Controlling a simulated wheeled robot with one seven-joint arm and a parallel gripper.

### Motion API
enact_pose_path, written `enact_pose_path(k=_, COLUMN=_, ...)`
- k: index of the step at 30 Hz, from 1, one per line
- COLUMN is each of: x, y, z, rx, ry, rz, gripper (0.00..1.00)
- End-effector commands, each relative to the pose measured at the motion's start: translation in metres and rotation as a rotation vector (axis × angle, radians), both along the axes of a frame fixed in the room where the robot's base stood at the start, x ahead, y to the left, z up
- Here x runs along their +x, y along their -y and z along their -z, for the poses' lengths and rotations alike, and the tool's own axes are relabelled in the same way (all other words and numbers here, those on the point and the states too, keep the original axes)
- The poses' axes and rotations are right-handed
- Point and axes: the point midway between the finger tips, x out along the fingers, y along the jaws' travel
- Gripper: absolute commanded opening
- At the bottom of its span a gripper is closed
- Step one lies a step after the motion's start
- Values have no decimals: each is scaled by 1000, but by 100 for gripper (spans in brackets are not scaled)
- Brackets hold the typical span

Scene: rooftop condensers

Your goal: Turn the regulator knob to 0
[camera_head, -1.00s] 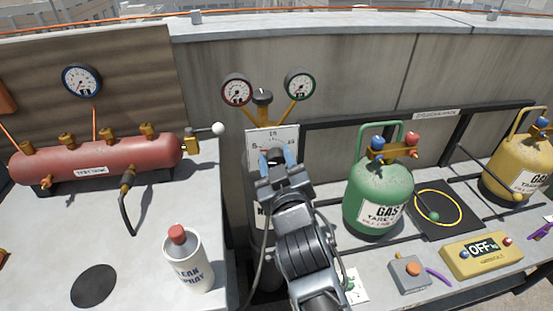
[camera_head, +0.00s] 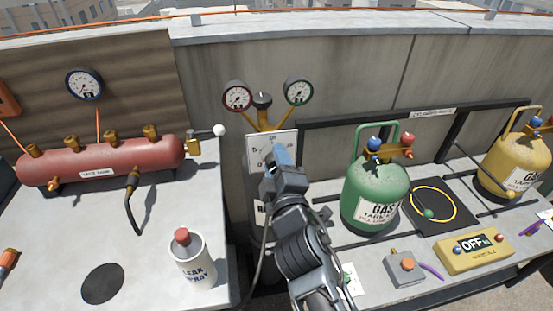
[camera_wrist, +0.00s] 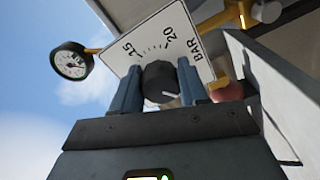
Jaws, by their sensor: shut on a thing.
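The regulator knob (camera_wrist: 159,82) is black and round, with a ribbed rim and a white mark on its face. It sits between the two blue fingers of my gripper (camera_wrist: 157,88), which is shut on it. Behind it is the white dial plate (camera_wrist: 141,50), where "15", "20" and "BAR" can be read; the zero end of the scale is not readable. In the head view, my gripper (camera_head: 280,156) is in front of the dial plate (camera_head: 259,141) and hides the knob.
Two gauges, red-rimmed (camera_head: 237,96) and green-rimmed (camera_head: 298,92), stand above the plate. A red test tank (camera_head: 100,160) and a leak spray can (camera_head: 192,259) are on the left bench. A green gas cylinder (camera_head: 370,195) stands close to the right of my arm.

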Motion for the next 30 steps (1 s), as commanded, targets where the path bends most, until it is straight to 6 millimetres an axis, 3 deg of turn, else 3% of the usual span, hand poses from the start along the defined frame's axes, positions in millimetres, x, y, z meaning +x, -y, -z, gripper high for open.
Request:
enact_pose_path(k=9, x=0, y=2, z=2, rx=-103, ry=24, rz=3, gripper=13)
enact_pose_path(k=24, x=0, y=2, z=3, rx=-119, ry=28, rz=4, gripper=12)
enact_pose_path(k=25, x=0, y=2, z=3, rx=-119, ry=28, rz=4, gripper=45)
enact_pose_path(k=30, x=0, y=2, z=2, rx=-118, ry=30, rz=3, gripper=61)
